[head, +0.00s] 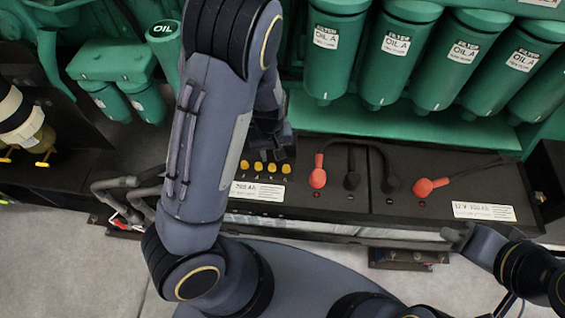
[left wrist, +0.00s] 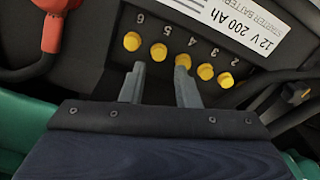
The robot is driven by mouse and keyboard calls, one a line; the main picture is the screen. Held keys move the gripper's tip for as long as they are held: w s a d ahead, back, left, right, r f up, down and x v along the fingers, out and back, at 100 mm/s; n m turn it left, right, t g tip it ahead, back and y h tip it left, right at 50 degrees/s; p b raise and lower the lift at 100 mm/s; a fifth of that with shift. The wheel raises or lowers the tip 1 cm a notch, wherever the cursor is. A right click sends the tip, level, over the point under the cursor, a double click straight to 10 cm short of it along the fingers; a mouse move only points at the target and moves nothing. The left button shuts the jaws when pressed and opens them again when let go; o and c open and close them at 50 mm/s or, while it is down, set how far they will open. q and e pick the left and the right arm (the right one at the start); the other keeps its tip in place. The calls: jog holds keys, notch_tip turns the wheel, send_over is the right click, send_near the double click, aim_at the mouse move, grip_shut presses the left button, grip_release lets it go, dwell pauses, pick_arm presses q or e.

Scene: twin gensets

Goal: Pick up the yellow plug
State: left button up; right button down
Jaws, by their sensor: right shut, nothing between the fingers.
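Several yellow plugs sit in a row on the black battery top; one (head: 272,168) shows in the head view below my left gripper (head: 268,137). In the left wrist view the row runs beside printed numbers. My left gripper (left wrist: 160,72) is open, its two grey fingers apart and empty. The plug by the number 5 (left wrist: 158,52) lies just beyond the gap between the fingertips. The right-hand fingertip overlaps the lower edge of the plug by the number 4 (left wrist: 183,61); I cannot tell if they touch. My right gripper (head: 459,235) is shut and empty at the battery's front right.
Red terminal caps (head: 318,175) and black cables stand on the batteries to the right. Green oil filters (head: 392,48) hang behind and above. A red cap (left wrist: 52,32) with a cable is at upper left in the left wrist view. Grey floor (head: 60,255) is in front.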

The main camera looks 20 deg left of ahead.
aim_at(272, 165)
pick_arm(q)
jog(key=f, duration=0.5)
jog(key=w+f, duration=0.1)
jog(key=f, duration=0.1)
jog(key=shift+a+f, duration=0.2)
jog(key=shift+f, duration=0.1)
jog(key=c, duration=0.6)
